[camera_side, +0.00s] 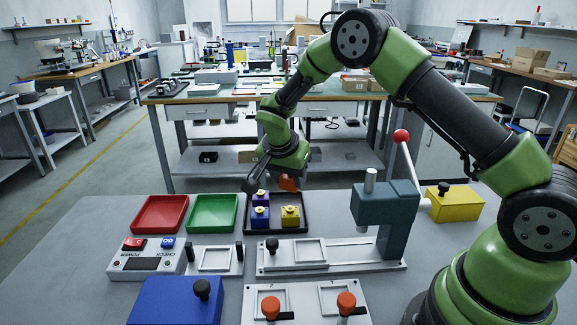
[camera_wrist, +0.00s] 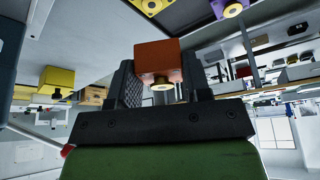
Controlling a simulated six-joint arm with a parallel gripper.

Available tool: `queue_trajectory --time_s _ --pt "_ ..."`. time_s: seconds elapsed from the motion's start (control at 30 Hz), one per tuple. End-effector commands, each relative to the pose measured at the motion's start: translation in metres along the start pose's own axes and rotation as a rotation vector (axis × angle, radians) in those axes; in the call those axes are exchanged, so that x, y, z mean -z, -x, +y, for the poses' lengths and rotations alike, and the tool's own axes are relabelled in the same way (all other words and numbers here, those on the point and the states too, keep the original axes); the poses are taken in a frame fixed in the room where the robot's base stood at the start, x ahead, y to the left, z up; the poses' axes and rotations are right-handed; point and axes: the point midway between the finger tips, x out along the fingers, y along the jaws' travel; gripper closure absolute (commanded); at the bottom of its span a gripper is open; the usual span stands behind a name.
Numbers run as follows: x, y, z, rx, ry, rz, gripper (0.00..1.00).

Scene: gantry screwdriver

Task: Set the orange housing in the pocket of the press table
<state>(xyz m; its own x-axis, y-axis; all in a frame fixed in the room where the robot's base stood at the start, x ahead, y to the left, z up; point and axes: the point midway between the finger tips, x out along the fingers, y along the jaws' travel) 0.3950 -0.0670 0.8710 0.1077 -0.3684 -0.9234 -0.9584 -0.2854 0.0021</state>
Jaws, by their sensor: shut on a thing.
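The orange housing (camera_wrist: 158,60) is a small block with a pale round boss, held between the two fingers of my gripper (camera_wrist: 160,85) in the wrist view. In the side view the orange housing (camera_side: 288,183) shows partly, just below my gripper (camera_side: 270,172), above the back edge of the black tray (camera_side: 303,198). My gripper is shut on it. The press table (camera_side: 330,262) is a light plate with a square framed pocket (camera_side: 310,251), in front of the tray. The pocket looks empty. The teal press (camera_side: 385,212) with its red-knobbed lever stands at the plate's right.
Blue and yellow housings (camera_side: 290,215) stand in the tray. Red (camera_side: 160,214) and green (camera_side: 213,212) bins lie left of it. A check box (camera_side: 146,259), a blue block (camera_side: 176,300), clamp fixtures (camera_side: 305,303) and a yellow block (camera_side: 454,204) surround the press table.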

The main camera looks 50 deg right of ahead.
Motion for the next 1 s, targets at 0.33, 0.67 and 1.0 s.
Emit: queue_trajectory --time_s 0.33,0.67,1.0 --pt "-0.069 0.029 0.057 -0.324 -0.777 0.0 0.82" --pt "-0.087 0.034 0.075 -0.414 -0.997 0.0 0.82" --pt "-0.099 0.004 0.075 -0.413 -0.994 -0.001 0.82"
